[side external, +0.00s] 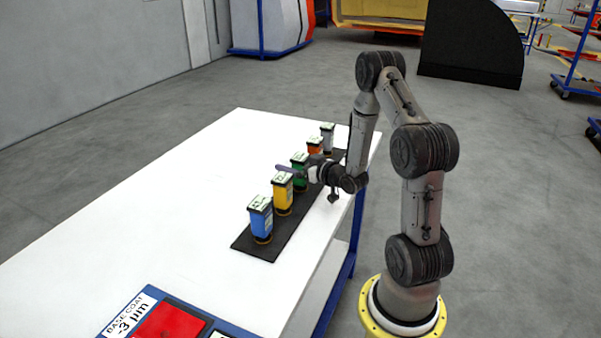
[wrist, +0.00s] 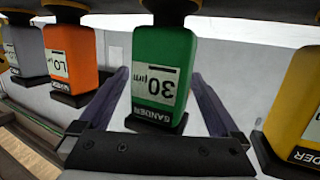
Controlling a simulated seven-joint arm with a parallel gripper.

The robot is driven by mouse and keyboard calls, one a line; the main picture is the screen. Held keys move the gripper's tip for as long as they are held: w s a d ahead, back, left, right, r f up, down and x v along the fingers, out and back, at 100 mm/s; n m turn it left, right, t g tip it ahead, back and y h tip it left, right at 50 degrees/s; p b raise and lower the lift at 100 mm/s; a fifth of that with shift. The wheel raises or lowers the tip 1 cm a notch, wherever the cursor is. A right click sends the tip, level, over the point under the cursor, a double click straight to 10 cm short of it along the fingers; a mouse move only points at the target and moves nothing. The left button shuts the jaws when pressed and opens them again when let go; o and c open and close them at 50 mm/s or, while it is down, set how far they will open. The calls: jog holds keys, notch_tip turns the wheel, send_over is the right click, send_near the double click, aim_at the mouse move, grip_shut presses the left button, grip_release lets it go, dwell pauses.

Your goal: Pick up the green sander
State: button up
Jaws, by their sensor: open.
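The green sander (side external: 299,160) stands in the middle of a row of sanders on a black mat, between the yellow and orange ones. In the wrist view the green sander (wrist: 162,60) appears upside down, its label reading "30 µm". My gripper (side external: 290,169) is open and level at the green sander. In the wrist view the two fingers of my gripper (wrist: 160,76) lie one on each side of the green body, with a visible gap on both sides. My gripper hides part of the green sander in the side view.
The yellow sander (side external: 282,194) and blue sander (side external: 260,220) stand nearer the camera; the orange sander (side external: 314,145) and grey sander (side external: 327,135) stand beyond. The black mat (side external: 262,250) lies along the white table's (side external: 170,210) right edge. The table's left side is clear.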

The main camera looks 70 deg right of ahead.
aim_at(301, 160)
jog(key=shift+w, duration=0.15)
grip_shut()
dwell(0.4)
jog(key=shift+d+r, duration=0.1)
jog(key=shift+r, duration=0.55)
jog(key=s+a+r, duration=0.1)
jog(key=r, duration=0.1)
jog(key=s+a+r, duration=0.1)
jog(key=r, duration=0.2)
jog(key=s+a+r, duration=0.1)
jog(key=r, duration=0.1)
jog(key=shift+s+r, duration=0.25)
jog(key=shift+s, duration=0.05)
jog(key=s+a+r, duration=0.4)
jog(key=s+a, duration=0.2)
jog(key=s, duration=0.1)
jog(key=shift+s, duration=0.15)
jog(key=shift+r, duration=0.1)
